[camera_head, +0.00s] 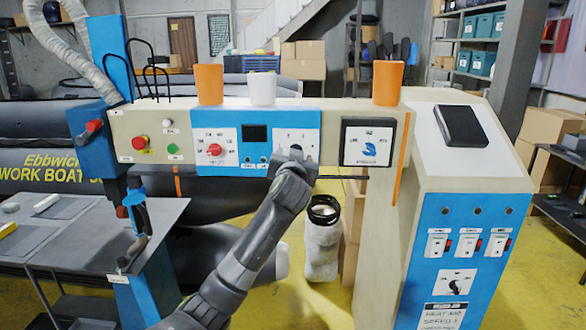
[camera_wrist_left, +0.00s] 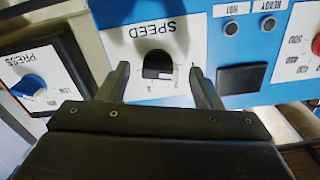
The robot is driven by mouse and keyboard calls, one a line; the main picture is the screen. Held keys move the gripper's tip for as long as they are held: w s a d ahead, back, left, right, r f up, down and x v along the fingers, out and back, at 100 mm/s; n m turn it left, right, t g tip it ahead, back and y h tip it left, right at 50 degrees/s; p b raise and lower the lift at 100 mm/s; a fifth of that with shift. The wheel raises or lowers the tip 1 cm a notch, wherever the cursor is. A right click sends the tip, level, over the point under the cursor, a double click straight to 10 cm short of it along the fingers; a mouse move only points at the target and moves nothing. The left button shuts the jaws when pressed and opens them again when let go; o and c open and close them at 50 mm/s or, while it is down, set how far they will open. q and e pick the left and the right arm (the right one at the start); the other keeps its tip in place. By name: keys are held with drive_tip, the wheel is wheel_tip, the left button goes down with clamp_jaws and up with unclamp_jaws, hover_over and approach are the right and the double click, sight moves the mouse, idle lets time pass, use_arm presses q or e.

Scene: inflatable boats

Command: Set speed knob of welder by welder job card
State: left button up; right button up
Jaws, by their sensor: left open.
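The speed dial plate (camera_head: 297,137) is on the blue panel of the beige welder. My left gripper (camera_head: 294,153) is in front of its lower part and hides the speed knob in the head view. In the left wrist view, which is upside down, the dark speed knob (camera_wrist_left: 158,65) sits below the word SPEED. My left gripper (camera_wrist_left: 160,76) is open, one finger on each side of the knob, with gaps visible. I cannot tell the knob's setting. The job card (camera_head: 442,316) is low on the right cabinet; it reads HEAT 400 and SPEED, then a partly cut-off figure.
A red heat knob (camera_head: 214,150) is left on the same panel. A blue press knob (camera_head: 369,153) is on a black-framed plate to the right. Orange and white cups (camera_head: 262,89) stand on top of the welder. A grey table (camera_head: 90,262) is at left.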

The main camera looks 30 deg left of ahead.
use_arm(q)
drive_tip(key=b+v, duration=0.3)
drive_tip(key=v, duration=1.4)
drive_tip(key=shift+b, duration=0.4)
drive_tip(key=shift+s, duration=0.1)
